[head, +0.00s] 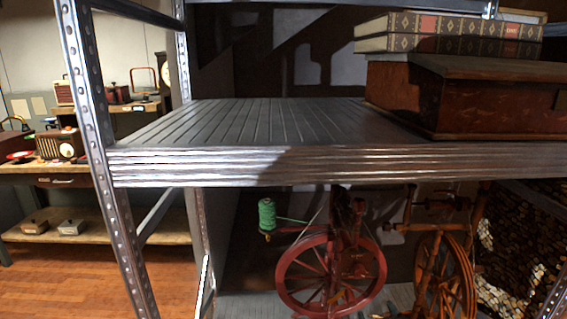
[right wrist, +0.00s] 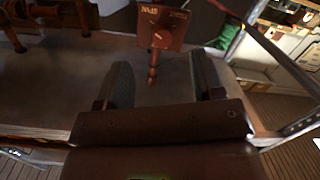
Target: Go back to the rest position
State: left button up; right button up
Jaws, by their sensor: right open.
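My right gripper (right wrist: 161,64) shows in the right wrist view with its two dark fingers spread apart. I see nothing held between them. A reddish wooden piece with pale lettering (right wrist: 163,27) and a turned peg below it stands beyond the fingertips, in line with the gap. I cannot tell whether the fingers touch it. In the head view, neither gripper can be made out. My left gripper is not seen in either view.
A metal shelf (head: 230,165) spans the head view, with a wooden case (head: 470,95) and books (head: 450,45) at right. Below are a red spinning wheel (head: 330,277), a green thread spool (head: 267,214) and a brown wheel (head: 440,275). The upper shelf's left part is bare.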

jog(key=s+d+f+m+g, duration=0.1)
jog(key=s+d+f+g, duration=0.1)
jog(key=s+f, duration=0.5)
jog(key=s+d+f+m+g, duration=0.2)
jog(key=s+f, duration=0.6)
jog(key=s, duration=1)
jog(key=shift+d+m+g+h, duration=0.35)
jog(key=shift+d+g, duration=0.35)
jog(key=shift+d, duration=0.35)
